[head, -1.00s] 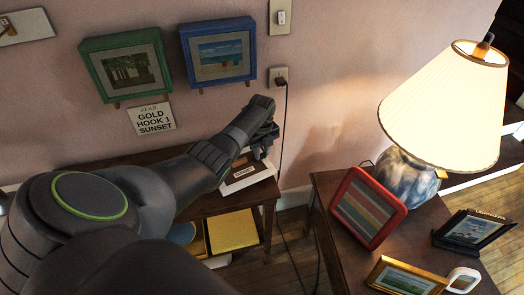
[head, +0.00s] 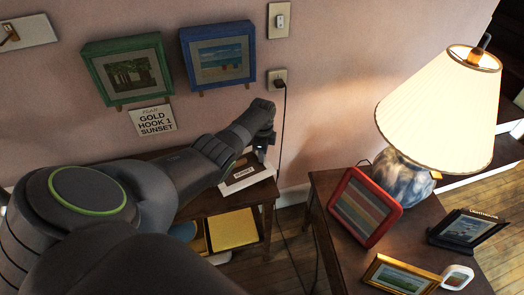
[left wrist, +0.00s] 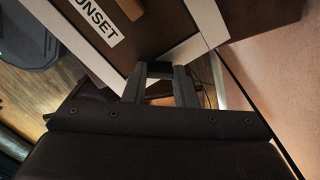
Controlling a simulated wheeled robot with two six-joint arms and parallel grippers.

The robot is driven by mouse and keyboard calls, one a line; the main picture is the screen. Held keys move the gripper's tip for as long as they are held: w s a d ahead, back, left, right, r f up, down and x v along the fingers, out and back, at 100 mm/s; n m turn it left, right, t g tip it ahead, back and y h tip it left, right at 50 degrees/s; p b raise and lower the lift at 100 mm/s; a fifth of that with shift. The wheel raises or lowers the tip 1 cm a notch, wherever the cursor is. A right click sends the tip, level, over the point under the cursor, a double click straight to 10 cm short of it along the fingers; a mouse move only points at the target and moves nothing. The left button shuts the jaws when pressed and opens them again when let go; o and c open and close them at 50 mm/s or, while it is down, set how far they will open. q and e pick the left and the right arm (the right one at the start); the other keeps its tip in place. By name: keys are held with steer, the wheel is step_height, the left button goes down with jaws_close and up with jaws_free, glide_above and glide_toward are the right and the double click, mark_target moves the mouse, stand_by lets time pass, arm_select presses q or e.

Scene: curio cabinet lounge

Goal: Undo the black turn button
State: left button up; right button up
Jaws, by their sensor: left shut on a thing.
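A picture frame with a pale edge and dark brown back (head: 235,185) lies on the wooden side table, back up. Its white label reads SUNSET (head: 243,173); the end of that label also shows in the left wrist view (left wrist: 98,20). My left gripper (head: 262,154) reaches down at the frame's far right corner. In the left wrist view my left gripper (left wrist: 159,76) is shut on a small black piece (left wrist: 159,67), which looks like the black turn button at the frame's edge. The fingers partly hide it, so its angle is unclear. My right gripper is not in view.
A lower shelf holds a yellow panel (head: 233,229). A second table at right carries a lamp (head: 440,110), a red striped frame (head: 366,207) and other frames. A cord (head: 281,130) hangs just right of my gripper. A sign (head: 154,120) is on the wall.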

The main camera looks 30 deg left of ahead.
arm_select(q)
steer(key=n, duration=0.3)
steer(key=shift+d+r+n, duration=0.1)
steer(key=shift+n, duration=0.3)
steer(key=shift+w+n+p, duration=0.15)
steer(key=shift+n+p, duration=0.3)
steer(key=shift+n, duration=1.55)
steer(key=o, duration=1)
